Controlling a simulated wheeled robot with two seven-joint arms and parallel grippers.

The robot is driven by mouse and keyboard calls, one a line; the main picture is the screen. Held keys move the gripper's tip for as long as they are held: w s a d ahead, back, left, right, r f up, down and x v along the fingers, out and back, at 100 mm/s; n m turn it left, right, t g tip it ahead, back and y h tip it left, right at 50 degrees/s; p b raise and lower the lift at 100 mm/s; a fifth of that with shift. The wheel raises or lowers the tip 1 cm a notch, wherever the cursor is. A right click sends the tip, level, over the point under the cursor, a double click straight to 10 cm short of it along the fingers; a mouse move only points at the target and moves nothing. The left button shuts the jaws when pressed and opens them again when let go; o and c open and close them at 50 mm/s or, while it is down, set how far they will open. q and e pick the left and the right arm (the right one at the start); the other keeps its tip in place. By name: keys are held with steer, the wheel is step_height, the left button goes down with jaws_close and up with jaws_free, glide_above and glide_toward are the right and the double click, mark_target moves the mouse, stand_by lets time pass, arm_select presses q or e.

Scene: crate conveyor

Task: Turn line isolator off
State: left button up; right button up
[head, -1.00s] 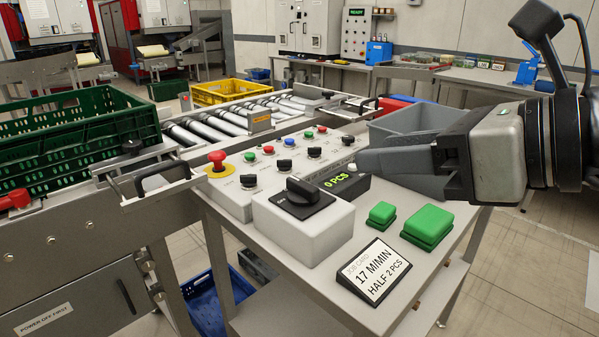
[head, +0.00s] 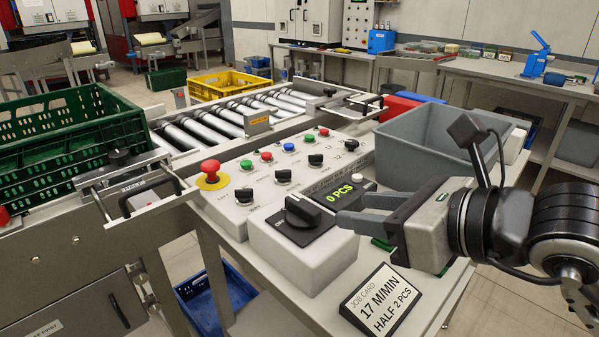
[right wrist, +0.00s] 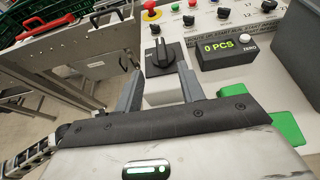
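The line isolator is a black rotary knob (head: 302,209) on a black plate, on top of a white box (head: 300,262) at the front of the control table. In the right wrist view the knob (right wrist: 160,52) stands just beyond and between the fingertips, apart from them. My right gripper (head: 350,208) is open and empty, its two fingers pointing left at the knob. In the right wrist view the gripper (right wrist: 158,82) shows a clear gap between its fingers. My left gripper is not in view.
A counter reading 0 PCS (head: 343,192) sits right behind the box. A job card (head: 378,303) stands in front. A red emergency button (head: 210,170) and small knobs are on the panel behind. A grey bin (head: 440,135) stands at the right, a green crate (head: 75,150) at the left.

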mark_target(301, 202)
steer(key=p+x, duration=0.1)
steer(key=x, duration=1.2)
steer(key=shift+w, duration=0.1)
steer(key=shift+r, duration=0.1)
jaws_close()
